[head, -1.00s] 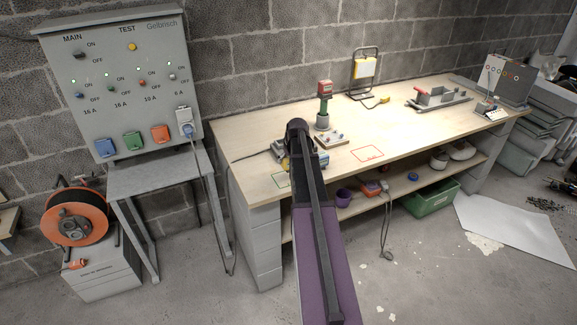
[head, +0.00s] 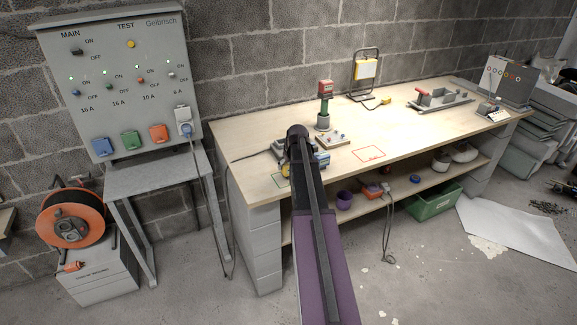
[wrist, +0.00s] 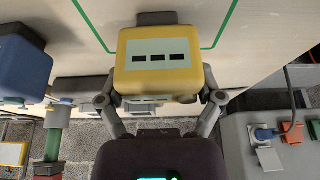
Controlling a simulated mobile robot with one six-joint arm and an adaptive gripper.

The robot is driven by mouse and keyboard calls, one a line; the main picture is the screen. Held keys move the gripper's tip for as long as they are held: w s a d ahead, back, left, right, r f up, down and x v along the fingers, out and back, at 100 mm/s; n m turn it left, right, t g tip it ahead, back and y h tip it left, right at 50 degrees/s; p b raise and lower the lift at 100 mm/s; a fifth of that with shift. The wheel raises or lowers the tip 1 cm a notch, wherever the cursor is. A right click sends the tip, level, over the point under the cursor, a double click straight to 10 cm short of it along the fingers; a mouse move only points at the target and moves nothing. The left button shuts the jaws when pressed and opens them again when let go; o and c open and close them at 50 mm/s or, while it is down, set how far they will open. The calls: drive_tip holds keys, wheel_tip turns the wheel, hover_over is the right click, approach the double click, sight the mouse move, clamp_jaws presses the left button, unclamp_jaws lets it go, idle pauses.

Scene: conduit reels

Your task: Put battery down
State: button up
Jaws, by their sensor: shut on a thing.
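My gripper (wrist: 162,99) is shut on a yellow battery (wrist: 158,58), with one finger at each side of it. The battery has a pale label with dark marks. A green outline (wrist: 236,22) on the bench top lies beyond and around the battery in the wrist view. I cannot tell whether the battery touches the bench. In the head view my arm hides most of the gripper, and only a small part of the yellow battery (head: 285,169) shows, close above the green outline (head: 274,184) near the bench's front left corner.
A blue battery (head: 322,160) stands just right of my wrist; it also shows in the wrist view (wrist: 22,72). A red outline (head: 368,153) is empty.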

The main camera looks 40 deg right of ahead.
drive_tip(key=o, duration=0.9)
drive_tip(key=shift+c, duration=0.2)
drive_tip(key=shift+r, duration=0.1)
drive_tip(key=p+v, duration=1.1)
drive_tip(key=v, duration=0.1)
drive_tip(key=shift+s, duration=0.1)
drive_tip(key=shift+a, duration=0.1)
idle(0.6)
drive_tip(key=s+a+f+n+g+y, duration=0.1)
drive_tip(key=s+a+n+g, duration=0.15)
drive_tip(key=a, duration=2.25)
drive_tip(key=s+a+g, duration=0.1)
drive_tip(key=s+a, duration=0.4)
drive_tip(key=a, duration=0.3)
drive_tip(key=s+a, duration=0.5)
drive_tip(key=a, duration=0.4)
drive_tip(key=shift+s+f+g, duration=0.25)
drive_tip(key=shift+s+g, duration=0.05)
drive_tip(key=shift+g, duration=0.05)
